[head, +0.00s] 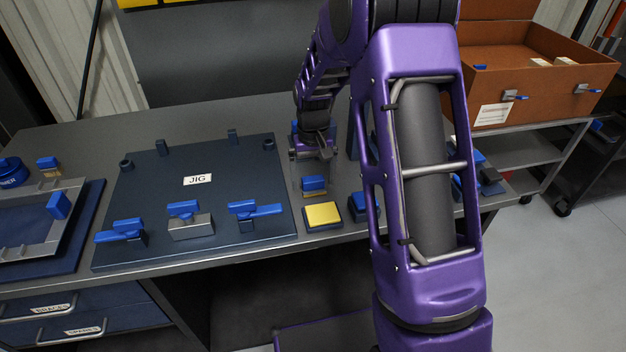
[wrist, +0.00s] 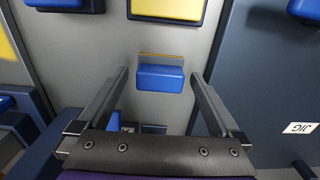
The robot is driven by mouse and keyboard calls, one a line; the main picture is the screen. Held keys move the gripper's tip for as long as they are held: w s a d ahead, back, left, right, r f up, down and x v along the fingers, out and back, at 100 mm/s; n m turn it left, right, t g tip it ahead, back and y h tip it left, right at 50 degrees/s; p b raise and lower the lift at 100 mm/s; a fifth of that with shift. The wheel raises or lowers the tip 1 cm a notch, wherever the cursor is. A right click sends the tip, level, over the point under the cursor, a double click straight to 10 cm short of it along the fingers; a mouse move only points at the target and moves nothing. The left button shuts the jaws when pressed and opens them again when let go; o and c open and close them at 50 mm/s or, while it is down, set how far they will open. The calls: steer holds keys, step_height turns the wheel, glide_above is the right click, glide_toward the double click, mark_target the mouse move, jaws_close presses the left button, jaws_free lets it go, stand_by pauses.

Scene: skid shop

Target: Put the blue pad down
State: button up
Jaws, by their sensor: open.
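My gripper (head: 318,150) is open above the bench, just right of the jig board. In the wrist view my gripper (wrist: 159,76) has its two fingers spread wide, with nothing clamped. A small blue block on a tan base (head: 313,184), which may be the blue pad, rests on the bench on the near side of my gripper. In the wrist view this blue block (wrist: 160,78) shows between and slightly beyond the fingertips, apart from both. Another blue piece (head: 358,207) stands nearer the front edge, partly hidden by my arm.
A yellow-topped pad (head: 323,215) lies near the bench's front edge. The jig board (head: 150,243) with blue clamps is to the left, beside a grey frame (head: 75,192). An orange-brown bin (head: 545,103) stands on a cart at right. My arm hides part of the bench.

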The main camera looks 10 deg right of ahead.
mark_target(313, 178)
step_height(313, 178, up, 11)
steer(key=p, duration=0.1)
stand_by(0.5)
